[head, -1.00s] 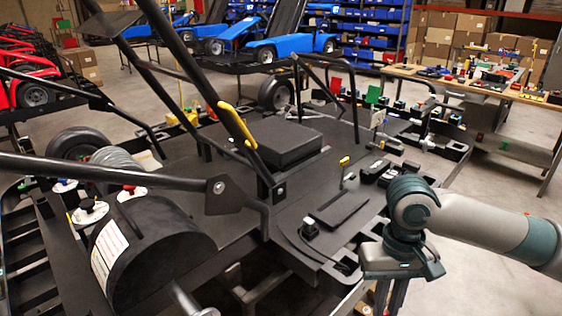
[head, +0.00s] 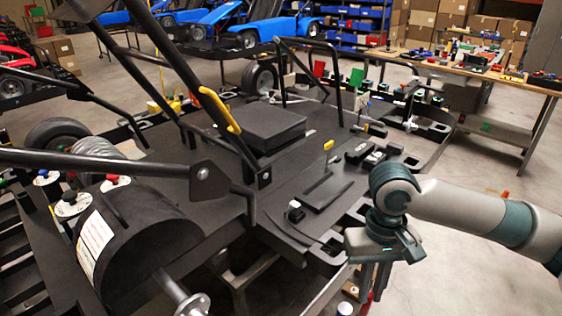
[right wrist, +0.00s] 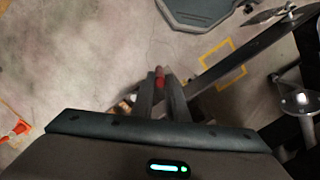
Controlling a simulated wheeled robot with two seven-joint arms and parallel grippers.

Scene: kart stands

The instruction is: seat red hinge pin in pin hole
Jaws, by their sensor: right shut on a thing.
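My right gripper (head: 369,288) hangs at the lower right of the head view, fingers pointing down, beside the near edge of the black kart stand (head: 255,215). In the right wrist view the gripper (right wrist: 161,84) is shut on the red hinge pin (right wrist: 159,74), whose red end shows between the fingertips. A bit of the red pin (head: 366,303) also shows below the fingers in the head view. The pin appears clear of the stand. I cannot make out the pin hole. My left gripper is not in view.
A black drum (head: 135,245) and black frame tubes crowd the stand's left side. A yellow-handled lever (head: 328,146) stands up from the deck. A workbench (head: 440,70) is at the back right. Bare floor (head: 470,260) lies right of the stand.

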